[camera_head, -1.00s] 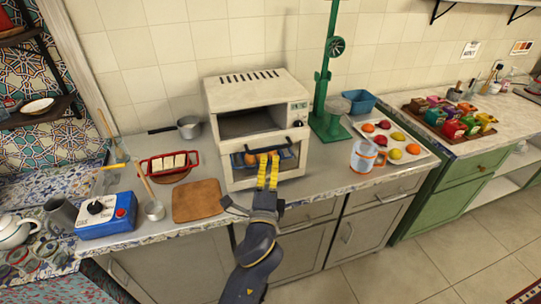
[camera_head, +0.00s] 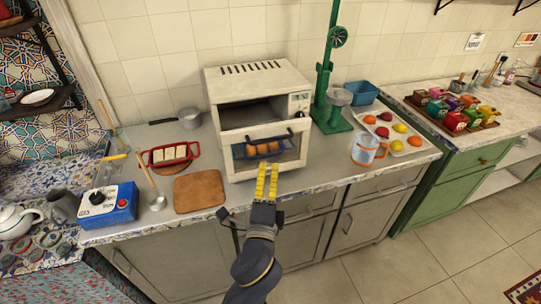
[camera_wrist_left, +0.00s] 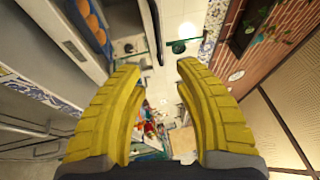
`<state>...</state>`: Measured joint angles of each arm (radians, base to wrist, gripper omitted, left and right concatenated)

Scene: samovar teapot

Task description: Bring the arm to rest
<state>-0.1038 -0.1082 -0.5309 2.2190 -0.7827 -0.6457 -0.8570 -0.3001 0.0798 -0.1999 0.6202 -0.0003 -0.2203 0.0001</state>
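My left gripper (camera_head: 266,181) reaches up from the bottom of the head view, with two yellow ridged fingers. It is in front of the white oven (camera_head: 258,90), near the counter's front edge in the picture. In the left wrist view my left gripper (camera_wrist_left: 160,75) shows its fingertips apart with nothing between them. A blue tray (camera_head: 240,153) with several orange-brown buns (camera_head: 262,148) shows in the lower part of the oven. Buns also show at the upper left of the left wrist view (camera_wrist_left: 90,18). My right gripper is not in view.
A cutting board (camera_head: 199,191), a red dish (camera_head: 171,154) and a blue device (camera_head: 108,205) stand left of the oven. A green stand (camera_head: 330,115), a glass pitcher (camera_head: 364,152) and a fruit tray (camera_head: 424,146) stand right.

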